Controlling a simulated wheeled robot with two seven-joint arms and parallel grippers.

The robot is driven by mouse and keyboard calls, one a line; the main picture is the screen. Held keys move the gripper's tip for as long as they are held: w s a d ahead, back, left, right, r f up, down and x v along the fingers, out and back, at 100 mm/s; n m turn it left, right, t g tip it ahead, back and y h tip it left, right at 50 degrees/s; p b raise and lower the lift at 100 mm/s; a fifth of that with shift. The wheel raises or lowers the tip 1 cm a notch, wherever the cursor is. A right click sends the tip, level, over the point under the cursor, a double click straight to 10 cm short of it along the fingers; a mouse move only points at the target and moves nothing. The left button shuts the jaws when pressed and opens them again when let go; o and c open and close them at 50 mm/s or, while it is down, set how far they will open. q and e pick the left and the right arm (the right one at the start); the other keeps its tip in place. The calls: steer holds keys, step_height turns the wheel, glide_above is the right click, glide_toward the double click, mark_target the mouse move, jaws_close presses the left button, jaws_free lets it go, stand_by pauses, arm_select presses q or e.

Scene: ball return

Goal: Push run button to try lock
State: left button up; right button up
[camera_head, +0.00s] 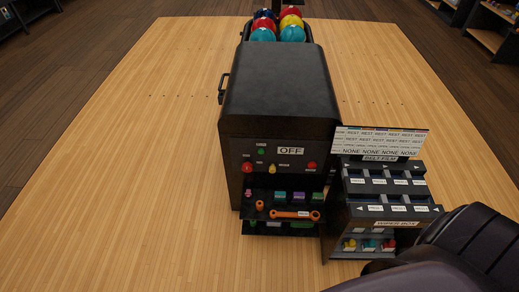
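The black ball return machine (278,85) stands in the middle of the wooden floor. Its front panel carries a sign (290,151) reading OFF. A green button (261,151) sits at the upper left of the panel under a small label. Below it are a red button (248,168), a yellow button (272,168) and, to the right, another red button (311,166). The small labels are too blurred to read, so I cannot tell which button is marked run. Neither of my grippers is in view; a dark part of my own body fills the lower right corner.
Shelves under the panel hold an orange wrench (293,214) and small coloured parts. A dark labelled stand (385,205) with a white chart (378,140) is right of the machine. Coloured balls (291,33) lie in a rack behind. Floor to the left is clear.

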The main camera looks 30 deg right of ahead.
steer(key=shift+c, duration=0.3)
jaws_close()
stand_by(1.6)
